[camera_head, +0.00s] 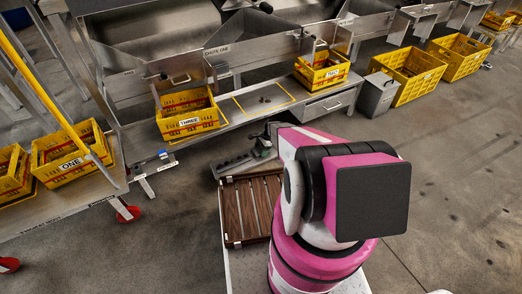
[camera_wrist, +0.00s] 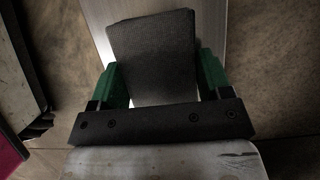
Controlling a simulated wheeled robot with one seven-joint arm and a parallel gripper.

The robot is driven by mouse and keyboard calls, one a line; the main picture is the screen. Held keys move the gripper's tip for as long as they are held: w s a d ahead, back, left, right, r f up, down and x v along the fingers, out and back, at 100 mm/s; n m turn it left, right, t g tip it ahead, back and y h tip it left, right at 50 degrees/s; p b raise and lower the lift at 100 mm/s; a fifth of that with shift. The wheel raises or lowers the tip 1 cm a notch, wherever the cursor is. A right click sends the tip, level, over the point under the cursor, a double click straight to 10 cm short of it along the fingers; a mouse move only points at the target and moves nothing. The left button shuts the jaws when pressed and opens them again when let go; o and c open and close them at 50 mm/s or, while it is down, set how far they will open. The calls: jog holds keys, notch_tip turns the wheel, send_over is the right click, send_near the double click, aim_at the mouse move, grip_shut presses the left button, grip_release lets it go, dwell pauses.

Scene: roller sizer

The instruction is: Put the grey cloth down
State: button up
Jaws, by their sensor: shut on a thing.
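The grey cloth (camera_wrist: 152,55) is a dark, folded, ribbed-looking block in the wrist view. It sits between the green fingers of my gripper (camera_wrist: 161,72), which is shut on it. Behind the cloth is a pale metal surface (camera_wrist: 212,25); I cannot tell whether the cloth touches it. In the head view my gripper (camera_head: 264,143) is mostly hidden by my arm, near the front edge of the metal bench (camera_head: 228,107), and I cannot make out the cloth there.
A yellow-outlined square (camera_head: 263,100) with small dark pieces lies on the bench, between crate THREE (camera_head: 190,123) and another yellow crate (camera_head: 322,76). Crate ONE (camera_head: 72,164) stands left. A grey bin (camera_head: 377,94) and larger yellow crates (camera_head: 416,88) stand right. Floor at right is clear.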

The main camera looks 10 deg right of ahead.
jog(key=shift+f, duration=0.4)
jog(key=shift+f, duration=0.4)
jog(key=o, duration=0.8)
jog(key=shift+w+f, duration=0.1)
jog(key=shift+f, duration=0.05)
jog(key=a+v, duration=0.1)
jog(key=v, duration=1.2)
jog(key=s+a+r+n+h, duration=0.1)
jog(key=s+r+n, duration=0.3)
jog(key=s+r, duration=0.3)
jog(key=s+a+r+n+t+h, duration=0.1)
jog(key=s+r+n, duration=0.4)
jog(key=r, duration=0.8)
jog(key=s+a+r+n+h, duration=0.2)
jog(key=s+r+n, duration=0.3)
jog(key=s+r, duration=0.6)
jog(key=shift+r, duration=0.1)
